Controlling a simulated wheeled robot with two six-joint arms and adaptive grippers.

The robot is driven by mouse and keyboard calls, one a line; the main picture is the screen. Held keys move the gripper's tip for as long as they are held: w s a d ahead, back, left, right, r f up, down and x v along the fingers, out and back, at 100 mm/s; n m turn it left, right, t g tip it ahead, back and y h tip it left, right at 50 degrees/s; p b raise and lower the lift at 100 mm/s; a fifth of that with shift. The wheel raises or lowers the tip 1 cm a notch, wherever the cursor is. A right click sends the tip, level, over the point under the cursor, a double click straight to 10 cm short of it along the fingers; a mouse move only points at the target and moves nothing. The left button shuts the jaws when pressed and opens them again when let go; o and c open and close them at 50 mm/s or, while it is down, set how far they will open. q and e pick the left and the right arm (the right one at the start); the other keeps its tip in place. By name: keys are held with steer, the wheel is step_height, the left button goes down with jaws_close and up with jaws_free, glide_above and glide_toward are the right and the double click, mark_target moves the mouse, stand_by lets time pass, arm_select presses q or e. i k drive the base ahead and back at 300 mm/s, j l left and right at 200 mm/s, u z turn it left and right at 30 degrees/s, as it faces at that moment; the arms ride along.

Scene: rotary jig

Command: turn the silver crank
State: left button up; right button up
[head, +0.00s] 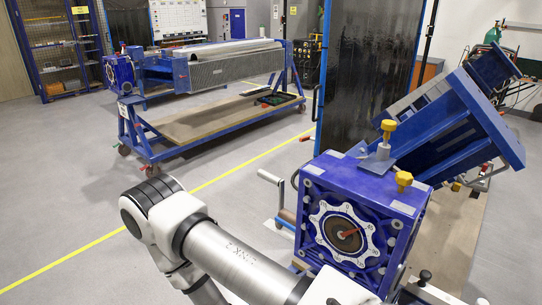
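A silver crank (269,178) sticks out on the left side of the blue gearbox (318,178) of the rotary jig, in the head view. Its lower part runs down close to the gearbox side, and how it joins there is hard to make out. One of my arms crosses the bottom of the view, in front of and below the crank. Its wrist end reaches the bottom edge, below the gearbox. Neither gripper can be made out in the view. Nothing of mine visibly touches the crank.
A silver toothed dial (325,238) faces forward on the gearbox, with yellow knobs (388,127) above it. A tilted blue frame (450,125) rises at the right. A blue wheeled cart (200,125) stands behind left. The floor (80,200) at left is clear.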

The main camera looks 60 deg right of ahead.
mark_target(283, 213)
steer(key=i+z, duration=0.3)
steer(key=z, duration=0.2)
steer(key=i+z, duration=0.3)
steer(key=z, duration=0.2)
steer(key=i+j+z, duration=0.2)
steer(key=z, duration=0.3)
steer(key=i+j+z, duration=0.3)
steer(key=z, duration=0.2)
steer(key=i+j+z, duration=0.15)
steer(key=j+z, duration=0.2)
steer(key=z, duration=0.15)
